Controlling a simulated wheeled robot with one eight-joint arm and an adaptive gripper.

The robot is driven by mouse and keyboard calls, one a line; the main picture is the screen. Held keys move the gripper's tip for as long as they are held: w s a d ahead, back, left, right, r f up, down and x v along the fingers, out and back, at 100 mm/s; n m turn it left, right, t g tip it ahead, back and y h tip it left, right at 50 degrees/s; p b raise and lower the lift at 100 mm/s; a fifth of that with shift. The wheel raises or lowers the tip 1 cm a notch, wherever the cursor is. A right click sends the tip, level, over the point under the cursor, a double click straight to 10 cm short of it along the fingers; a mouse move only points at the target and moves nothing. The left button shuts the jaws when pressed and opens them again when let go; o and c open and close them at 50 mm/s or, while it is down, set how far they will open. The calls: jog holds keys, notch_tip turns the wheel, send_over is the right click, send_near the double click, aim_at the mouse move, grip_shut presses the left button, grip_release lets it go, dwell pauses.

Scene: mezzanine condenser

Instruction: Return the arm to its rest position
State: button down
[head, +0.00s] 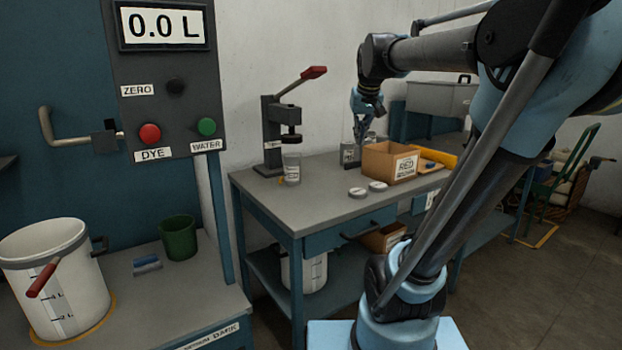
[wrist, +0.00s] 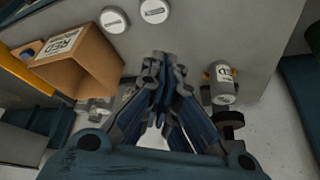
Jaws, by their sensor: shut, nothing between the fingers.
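My arm reaches from the lower right over the grey-topped workbench (head: 300,200) in the head view. My gripper (head: 360,138) points down above the back of the bench, beside the cardboard box marked RED (head: 378,162). In the wrist view my gripper (wrist: 165,58) has its fingertips together with nothing between them. The cardboard box (wrist: 95,60) lies to its left there, and a labelled jar (wrist: 222,88) stands to its right. Whether the fingertips touch anything is not clear.
On the bench stand a red-handled press (head: 270,135), a jar (head: 291,168) and two white lids (head: 367,188). A dispenser panel (head: 170,80), a white bucket (head: 50,270) and a green cup (head: 178,238) are at left. Floor shows at the right.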

jog(key=s+d+f+t, duration=0.1)
jog(key=s+d+f, duration=0.1)
jog(key=s+f, duration=0.5)
jog(key=s+d+f+t, duration=0.1)
jog(key=s+d+f, duration=0.15)
jog(key=f, duration=0.85)
jog(key=s+f+g, duration=0.4)
jog(key=s+f, duration=0.5)
jog(key=s, duration=0.5)
jog(key=shift+s+a+f+m+g, duration=0.3)
jog(key=shift+s+a+f+g, duration=0.05)
jog(key=shift+s+f+g, duration=0.05)
